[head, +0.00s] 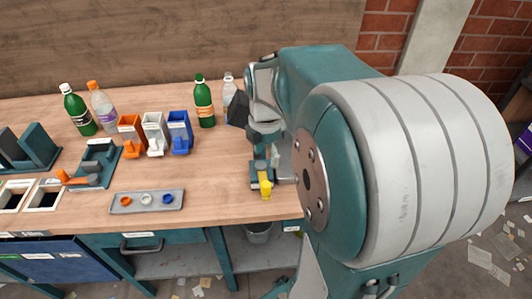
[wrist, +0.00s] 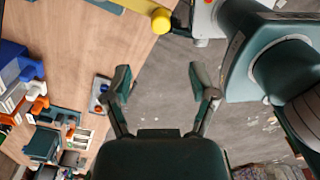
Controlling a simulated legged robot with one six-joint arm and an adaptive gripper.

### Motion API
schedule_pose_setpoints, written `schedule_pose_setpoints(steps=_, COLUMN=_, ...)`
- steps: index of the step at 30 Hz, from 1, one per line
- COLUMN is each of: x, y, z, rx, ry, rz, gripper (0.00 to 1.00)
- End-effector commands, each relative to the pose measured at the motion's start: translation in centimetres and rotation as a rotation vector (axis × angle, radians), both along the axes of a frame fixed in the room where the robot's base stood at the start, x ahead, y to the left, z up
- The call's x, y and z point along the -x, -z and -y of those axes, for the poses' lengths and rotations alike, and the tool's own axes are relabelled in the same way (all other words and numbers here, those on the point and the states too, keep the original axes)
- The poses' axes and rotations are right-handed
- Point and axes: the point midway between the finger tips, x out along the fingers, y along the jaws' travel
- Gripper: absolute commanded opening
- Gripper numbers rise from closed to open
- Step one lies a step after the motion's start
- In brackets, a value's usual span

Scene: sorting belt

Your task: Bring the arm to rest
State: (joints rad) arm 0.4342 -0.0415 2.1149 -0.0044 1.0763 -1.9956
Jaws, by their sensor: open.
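My arm is folded at the right of the head view, its large grey and teal joint filling much of that side. My gripper (wrist: 161,82) shows in the wrist view with its two dark fingers spread wide apart. Nothing is between the fingers; the grey floor lies behind them, beyond the edge of the wooden table (head: 225,170). In the head view my arm hides part of the table's right side, and the fingers cannot be made out clearly there.
A yellow-ended device (head: 265,188) stands near the table's front edge. Orange (head: 131,135), white (head: 155,133) and blue (head: 180,132) bins stand mid-table, with several bottles behind. A grey tray (head: 178,205) holds small rings. Litter lies on the floor.

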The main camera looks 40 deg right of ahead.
Motion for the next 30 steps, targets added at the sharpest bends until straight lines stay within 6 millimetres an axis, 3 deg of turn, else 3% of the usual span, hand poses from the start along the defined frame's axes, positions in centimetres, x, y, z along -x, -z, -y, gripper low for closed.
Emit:
schedule_pose_setpoints(steps=17, x=0.2, y=-0.4, z=-0.7, rx=0.008, ry=0.047, rz=0.017, gripper=0.74)
schedule_pose_setpoints(steps=30, x=3.3, y=-4.5, z=-8.2, rx=-0.025, ry=0.705, rz=0.242, gripper=0.74)
